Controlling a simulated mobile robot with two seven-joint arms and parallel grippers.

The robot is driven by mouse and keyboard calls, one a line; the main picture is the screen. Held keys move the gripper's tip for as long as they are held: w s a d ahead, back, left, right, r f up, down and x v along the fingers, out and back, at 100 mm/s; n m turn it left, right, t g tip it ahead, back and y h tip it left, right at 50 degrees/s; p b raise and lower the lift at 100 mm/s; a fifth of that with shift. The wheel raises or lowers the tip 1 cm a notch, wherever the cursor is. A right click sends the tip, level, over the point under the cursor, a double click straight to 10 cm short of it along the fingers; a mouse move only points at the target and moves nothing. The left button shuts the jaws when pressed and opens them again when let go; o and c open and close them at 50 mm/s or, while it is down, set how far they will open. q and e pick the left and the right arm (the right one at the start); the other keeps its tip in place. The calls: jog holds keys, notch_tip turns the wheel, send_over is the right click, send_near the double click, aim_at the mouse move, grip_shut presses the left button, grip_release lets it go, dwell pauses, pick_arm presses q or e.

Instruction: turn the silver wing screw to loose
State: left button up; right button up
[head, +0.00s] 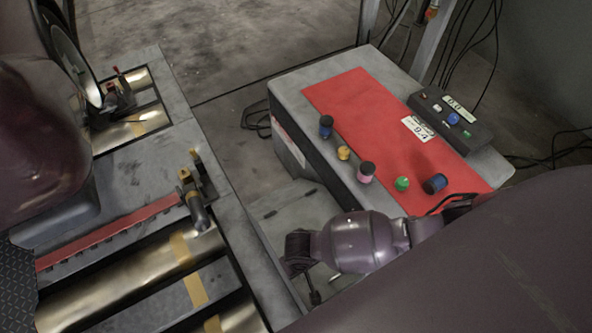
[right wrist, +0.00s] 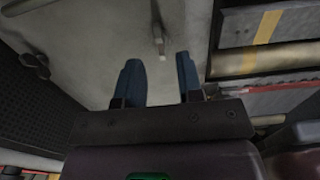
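A small light-grey handle-like piece (right wrist: 157,35) shows in the right wrist view, with a bright tip toward me. It may be the silver wing screw, but I cannot tell for sure. My right gripper (right wrist: 160,72) is open and empty, its two blue-grey fingers apart. The handle-like piece lies beyond the gap between the fingertips, and I see no contact. In the head view my right gripper (head: 292,262) is a dark shape over the grey plate, its fingers unclear. My left gripper is not in view.
Metal rollers (head: 120,285) with yellow bands lie at left, beside a small upright bracket (head: 196,187). A grey cabinet (head: 290,92) at right has a red mat (head: 350,95), several coloured knobs and a black control box (head: 478,135). A dark knob (right wrist: 35,65) shows in the wrist view.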

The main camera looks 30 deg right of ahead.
notch_tip(320, 180, down, 4)
jog(key=shift+s+r+b, duration=0.1)
jog(key=shift+b, duration=0.55)
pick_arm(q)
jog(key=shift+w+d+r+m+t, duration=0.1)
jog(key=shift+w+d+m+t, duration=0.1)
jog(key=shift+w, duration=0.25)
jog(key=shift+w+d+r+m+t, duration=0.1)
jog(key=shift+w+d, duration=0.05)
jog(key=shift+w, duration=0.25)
pick_arm(e)
jog(key=shift+f, duration=0.35)
jog(key=shift+w, duration=0.2)
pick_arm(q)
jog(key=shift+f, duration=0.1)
pick_arm(e)
grip_shut()
